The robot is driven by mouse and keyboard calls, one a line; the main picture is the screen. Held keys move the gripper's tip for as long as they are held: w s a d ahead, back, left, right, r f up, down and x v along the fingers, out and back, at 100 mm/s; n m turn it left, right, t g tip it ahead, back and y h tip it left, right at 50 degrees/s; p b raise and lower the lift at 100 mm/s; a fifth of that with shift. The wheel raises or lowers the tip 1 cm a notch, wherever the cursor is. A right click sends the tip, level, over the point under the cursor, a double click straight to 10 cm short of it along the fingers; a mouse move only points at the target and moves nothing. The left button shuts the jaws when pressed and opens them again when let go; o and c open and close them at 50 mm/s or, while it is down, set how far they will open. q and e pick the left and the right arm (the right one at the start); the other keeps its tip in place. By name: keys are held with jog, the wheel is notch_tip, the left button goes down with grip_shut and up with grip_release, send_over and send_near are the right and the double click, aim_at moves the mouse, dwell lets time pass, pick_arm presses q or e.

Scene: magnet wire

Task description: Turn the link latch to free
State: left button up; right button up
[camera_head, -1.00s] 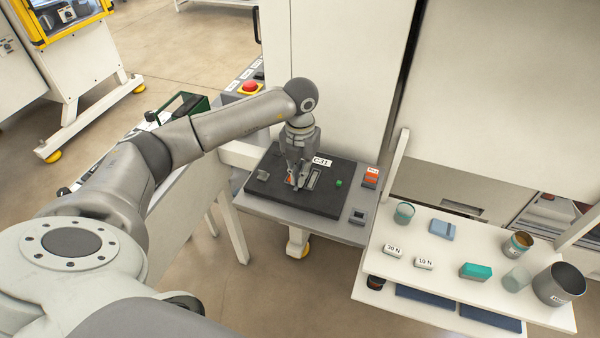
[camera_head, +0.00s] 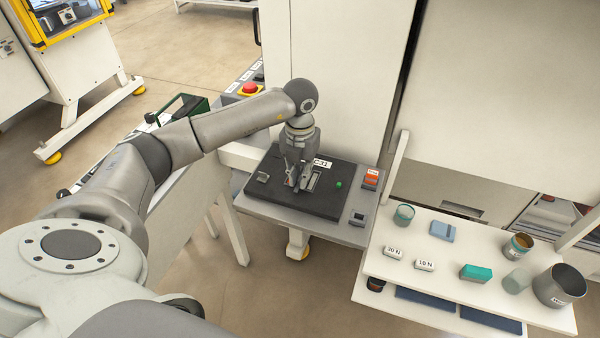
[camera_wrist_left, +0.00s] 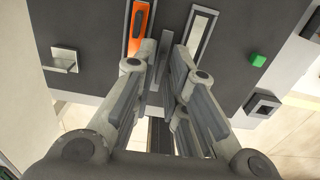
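The dark plate (camera_head: 325,207) lies on a grey stand in the head view. In the left wrist view it carries an orange piece (camera_wrist_left: 140,26) in a pale frame and a pale slot (camera_wrist_left: 198,32) beside it. A slim grey upright bar (camera_wrist_left: 167,48), which may be the link latch, stands between the two. My left gripper (camera_wrist_left: 167,55) points down at the plate, with its fingers parted on either side of this bar. Whether a finger touches the bar is not clear. In the head view the left gripper (camera_head: 298,187) hides part of the slots. My right gripper is not in view.
A grey metal block (camera_wrist_left: 64,60) and a green button (camera_wrist_left: 258,60) sit on the plate. A red emergency button (camera_head: 250,88) stands behind. A white shelf (camera_head: 440,275) with cups and a teal block (camera_head: 475,271) is at the right. A tall white panel rises behind the plate.

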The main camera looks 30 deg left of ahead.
pick_arm(q)
notch_tip(320, 180, up, 12)
dwell(0.4)
dwell(0.4)
